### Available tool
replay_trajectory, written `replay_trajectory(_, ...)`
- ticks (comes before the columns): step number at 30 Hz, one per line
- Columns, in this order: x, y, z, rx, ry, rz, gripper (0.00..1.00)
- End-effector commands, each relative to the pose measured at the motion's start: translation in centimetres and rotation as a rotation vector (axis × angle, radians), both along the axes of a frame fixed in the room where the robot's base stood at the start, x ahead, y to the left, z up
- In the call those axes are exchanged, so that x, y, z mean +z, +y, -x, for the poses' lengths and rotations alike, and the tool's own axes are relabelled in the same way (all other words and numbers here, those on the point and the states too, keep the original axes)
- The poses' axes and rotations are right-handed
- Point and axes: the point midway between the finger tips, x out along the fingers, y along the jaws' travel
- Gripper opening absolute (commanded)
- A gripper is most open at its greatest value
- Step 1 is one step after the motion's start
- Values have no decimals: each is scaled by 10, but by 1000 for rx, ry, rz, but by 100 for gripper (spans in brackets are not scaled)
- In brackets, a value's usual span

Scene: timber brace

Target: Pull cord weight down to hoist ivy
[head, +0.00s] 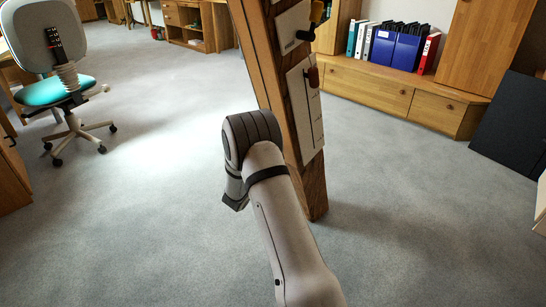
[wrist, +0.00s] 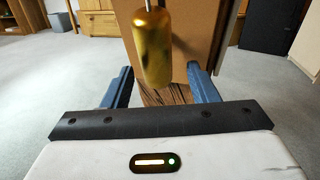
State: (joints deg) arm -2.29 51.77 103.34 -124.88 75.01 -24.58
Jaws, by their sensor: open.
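The cord weight (wrist: 152,48) is a brass-coloured cylinder hanging upright on a thin pale cord in the wrist view. My gripper (wrist: 160,76) is open, its two blue fingers on either side of the weight's lower end in the picture. Gaps show on both sides. I cannot tell whether the weight is between the fingers or just beyond them. In the head view my gripper (head: 236,193) is mostly hidden behind my wrist, and the weight is hidden too. The ivy is not visible in either view.
A slanted timber post (head: 312,185) stands just right of my arm, with a white slotted panel (head: 306,115) on its face. An office chair (head: 65,95) is at the left. A low cabinet (head: 375,92) with binders stands behind right. Grey carpet is clear around the post.

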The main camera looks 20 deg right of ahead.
Motion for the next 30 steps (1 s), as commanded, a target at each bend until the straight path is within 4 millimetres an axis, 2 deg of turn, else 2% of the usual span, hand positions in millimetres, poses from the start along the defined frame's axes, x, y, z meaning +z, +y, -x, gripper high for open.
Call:
replay_trajectory(3,3,18,14,4,4,0,53)
replay_trajectory(9,0,34,29,2,3,0,53)
replay_trajectory(24,1,36,32,-2,0,-2,53)
replay_trajectory(26,10,34,34,-14,-6,-11,53)
replay_trajectory(29,46,24,46,-79,-33,-57,53)
replay_trajectory(30,66,18,55,-120,-50,-89,53)
